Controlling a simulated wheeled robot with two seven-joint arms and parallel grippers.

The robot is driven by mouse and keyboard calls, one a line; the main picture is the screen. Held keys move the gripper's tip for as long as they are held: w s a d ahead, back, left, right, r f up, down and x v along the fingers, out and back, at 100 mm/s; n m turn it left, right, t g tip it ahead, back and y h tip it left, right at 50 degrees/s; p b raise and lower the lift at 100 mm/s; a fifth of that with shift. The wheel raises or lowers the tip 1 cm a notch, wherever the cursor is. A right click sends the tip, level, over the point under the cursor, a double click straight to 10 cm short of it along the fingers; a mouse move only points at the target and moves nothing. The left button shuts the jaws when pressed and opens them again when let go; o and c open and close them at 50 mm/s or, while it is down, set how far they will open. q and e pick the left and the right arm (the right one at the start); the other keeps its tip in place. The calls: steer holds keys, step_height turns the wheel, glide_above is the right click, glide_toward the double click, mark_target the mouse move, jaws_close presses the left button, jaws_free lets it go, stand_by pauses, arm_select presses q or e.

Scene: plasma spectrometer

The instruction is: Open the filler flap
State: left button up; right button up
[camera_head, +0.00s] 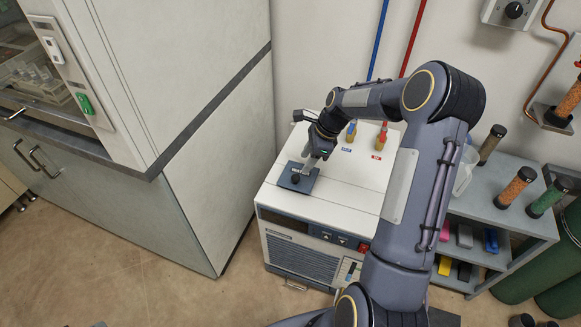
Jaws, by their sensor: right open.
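The filler flap (290,183) is a small dark blue-grey plate with a black knob, on the top front left of a white chiller-like unit (356,192). It looks closed and flat. My right gripper (304,174) is above the flap, pointing down, with its fingertips close to the black knob. The jaws are open. I cannot tell whether the fingers touch the knob. The gripper and wrist hide part of the flap's far edge. My left gripper is not in view.
Blue and red hoses rise from valves (382,137) behind the flap. A tall white cabinet (190,80) stands to the left. A grey shelf (490,216) with several coloured cylinders stands to the right. My right arm covers the unit's right side.

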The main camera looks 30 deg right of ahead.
mark_target(296, 176)
steer(key=x, duration=0.7)
steer(key=shift+s, duration=0.1)
steer(key=shift+c, duration=0.4)
jaws_close()
